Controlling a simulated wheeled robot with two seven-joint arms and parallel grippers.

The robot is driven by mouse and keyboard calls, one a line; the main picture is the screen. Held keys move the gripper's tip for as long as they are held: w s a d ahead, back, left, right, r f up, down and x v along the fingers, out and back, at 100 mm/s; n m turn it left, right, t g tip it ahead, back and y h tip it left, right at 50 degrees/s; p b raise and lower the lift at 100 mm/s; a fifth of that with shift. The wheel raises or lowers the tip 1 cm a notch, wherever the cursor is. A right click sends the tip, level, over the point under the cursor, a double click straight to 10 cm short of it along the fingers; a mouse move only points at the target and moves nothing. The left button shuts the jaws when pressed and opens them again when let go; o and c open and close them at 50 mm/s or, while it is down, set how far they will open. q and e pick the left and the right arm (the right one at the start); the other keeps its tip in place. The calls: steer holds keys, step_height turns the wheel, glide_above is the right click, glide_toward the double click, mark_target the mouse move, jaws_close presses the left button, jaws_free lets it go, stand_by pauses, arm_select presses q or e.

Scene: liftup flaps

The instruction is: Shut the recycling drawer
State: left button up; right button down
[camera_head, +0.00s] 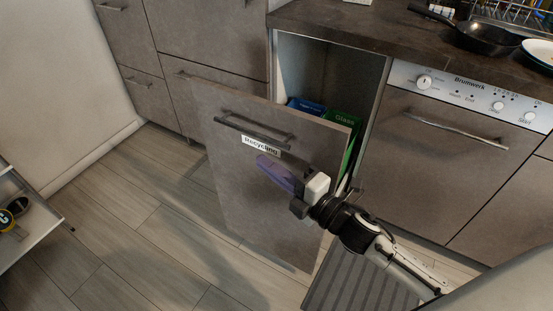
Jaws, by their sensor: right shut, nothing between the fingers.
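The recycling drawer (235,182) stands pulled out of its cabinet, with a tall grey-brown front, a bar handle (251,131) and a "Recycling" label (261,146). Behind the front I see a blue bin (306,106) and a green bin marked "Glass" (345,120). My right gripper (268,166) is shut and empty, in front of the drawer front just below and right of the label. I cannot tell whether its purple fingers touch the panel. My left gripper is out of view.
The open cabinet cavity (300,62) lies behind the drawer. A dishwasher or oven front (436,150) is to the right, under a dark worktop (330,24) with a pan (485,38). Another open drawer (38,222) juts in at the left. A grey striped mat (355,285) lies on the floor.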

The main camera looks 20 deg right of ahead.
mark_target(277, 158)
steer(key=shift+w+d+f, duration=0.1)
steer(key=shift+w+d, duration=0.25)
steer(key=shift+d, duration=0.2)
steer(key=shift+w+d, duration=0.3)
steer(key=shift+d, duration=0.2)
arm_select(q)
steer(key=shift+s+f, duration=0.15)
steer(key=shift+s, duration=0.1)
arm_select(e)
steer(key=shift+w+d, duration=0.2)
steer(key=shift+d, duration=0.05)
steer(key=shift+d, duration=0.1)
